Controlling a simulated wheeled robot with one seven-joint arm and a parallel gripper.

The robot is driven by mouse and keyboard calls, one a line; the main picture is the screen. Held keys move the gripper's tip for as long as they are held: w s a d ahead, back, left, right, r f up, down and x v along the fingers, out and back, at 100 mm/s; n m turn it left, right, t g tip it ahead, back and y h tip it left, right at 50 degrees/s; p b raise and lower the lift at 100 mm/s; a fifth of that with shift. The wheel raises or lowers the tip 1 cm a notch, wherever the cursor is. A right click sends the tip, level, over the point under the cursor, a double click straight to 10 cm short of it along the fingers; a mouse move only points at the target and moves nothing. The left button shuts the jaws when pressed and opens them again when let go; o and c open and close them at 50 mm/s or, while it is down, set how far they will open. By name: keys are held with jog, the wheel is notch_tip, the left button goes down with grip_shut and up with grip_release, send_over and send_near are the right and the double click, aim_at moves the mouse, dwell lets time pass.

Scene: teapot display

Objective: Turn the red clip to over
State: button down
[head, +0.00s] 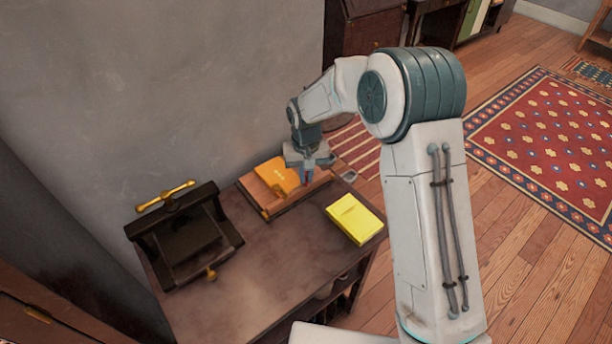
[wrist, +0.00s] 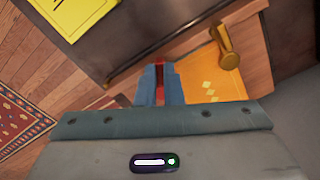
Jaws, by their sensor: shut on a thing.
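The red clip (wrist: 160,88) shows as a narrow red strip between the two blue fingers of my gripper (wrist: 160,82) in the wrist view. My gripper is shut on it, and the fingers hide most of it. In the head view my gripper (head: 308,174) points down at the right end of a wooden board or box (head: 270,204) on the table, with a small bit of red at its fingertips. An orange book or panel (head: 280,176) with yellow marks lies on the wood, left of my gripper. I cannot tell which way the clip is turned.
A black press (head: 185,243) with brass handles stands at the left of the dark table (head: 255,262). A yellow book (head: 354,217) lies near the right edge. A brass knob (wrist: 225,42) is near my fingers in the wrist view. A grey wall is behind.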

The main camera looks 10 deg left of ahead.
jog(key=n, duration=0.5)
jog(key=shift+n, duration=0.3)
jog(key=shift+r, duration=0.1)
dwell(0.3)
jog(key=c, duration=1.6)
grip_release()
jog(key=shift+o, duration=0.2)
notch_tip(320, 180, up, 14)
jog(key=shift+b, duration=0.35)
